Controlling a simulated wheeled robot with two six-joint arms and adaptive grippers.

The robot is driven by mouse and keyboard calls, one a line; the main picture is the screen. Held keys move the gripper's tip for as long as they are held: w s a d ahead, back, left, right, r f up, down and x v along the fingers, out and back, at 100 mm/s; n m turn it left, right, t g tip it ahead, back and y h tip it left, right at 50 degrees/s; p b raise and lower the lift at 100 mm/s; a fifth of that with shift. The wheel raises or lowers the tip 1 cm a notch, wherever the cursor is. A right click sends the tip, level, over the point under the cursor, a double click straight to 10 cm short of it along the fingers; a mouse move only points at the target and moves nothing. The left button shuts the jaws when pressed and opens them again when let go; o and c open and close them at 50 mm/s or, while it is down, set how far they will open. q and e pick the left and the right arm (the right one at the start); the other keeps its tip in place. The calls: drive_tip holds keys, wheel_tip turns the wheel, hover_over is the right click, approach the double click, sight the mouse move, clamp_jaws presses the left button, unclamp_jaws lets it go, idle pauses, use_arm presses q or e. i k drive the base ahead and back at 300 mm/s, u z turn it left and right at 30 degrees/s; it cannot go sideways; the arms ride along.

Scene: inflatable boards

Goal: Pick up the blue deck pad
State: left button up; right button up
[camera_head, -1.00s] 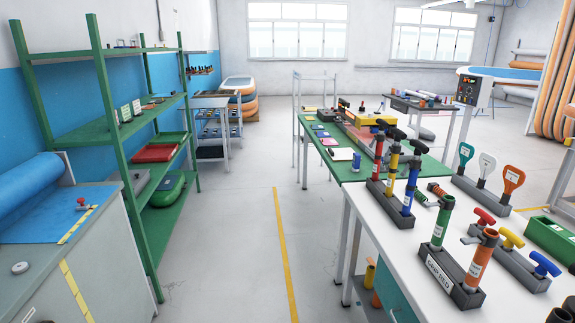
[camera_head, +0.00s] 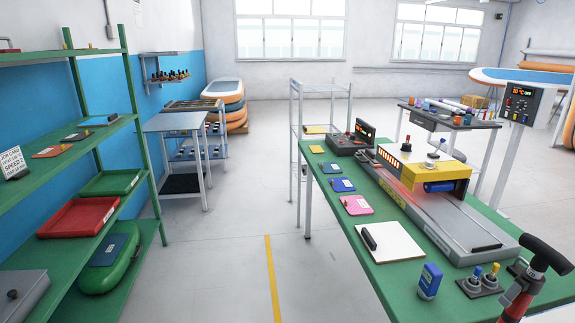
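Small flat pads lie in a row along the left edge of the green-topped table (camera_head: 396,278). A blue pad (camera_head: 341,185) lies between a pink pad (camera_head: 356,205) nearer me and another, darker blue pad (camera_head: 330,168) farther back. I cannot tell for certain which blue one is the deck pad. A smaller yellow pad (camera_head: 316,149) lies beyond them. The blue pads each carry a small knob or label. Neither of my grippers shows in the head view.
A yellow machine (camera_head: 425,170) stands on a grey bed at right. Green shelves (camera_head: 70,273) stand at left. The floor aisle (camera_head: 230,265) between is clear.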

sight(339, 184)
drive_tip(key=i, duration=2.55)
drive_tip(key=z, duration=2.3)
